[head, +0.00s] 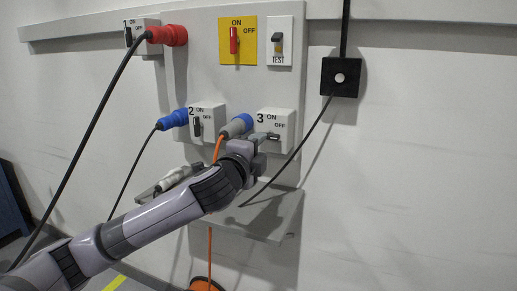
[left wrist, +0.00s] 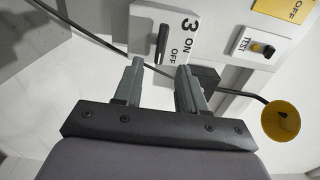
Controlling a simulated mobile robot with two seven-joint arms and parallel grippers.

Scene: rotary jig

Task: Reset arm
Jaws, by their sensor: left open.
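My left gripper (head: 262,138) is at the box marked 3 (head: 288,120) on the grey wall panel. In the left wrist view the gripper (left wrist: 158,82) is open, its two fingers apart with nothing between them. The dark knob of switch 3 (left wrist: 161,44) lies just beyond the fingertips; I see no contact. The knob also shows in the head view (head: 273,136), where it lies sideways, below the OFF label. My forearm and wrist cover part of the panel's lower area. My right gripper is not in view.
A blue plug with a grey body (head: 236,126) and orange cable sits left of box 3. Box 2 (head: 208,112), a red switch on a yellow plate (head: 234,40) and a TEST toggle (head: 276,42) are nearby. A shelf (head: 275,222) lies below; black cables hang around.

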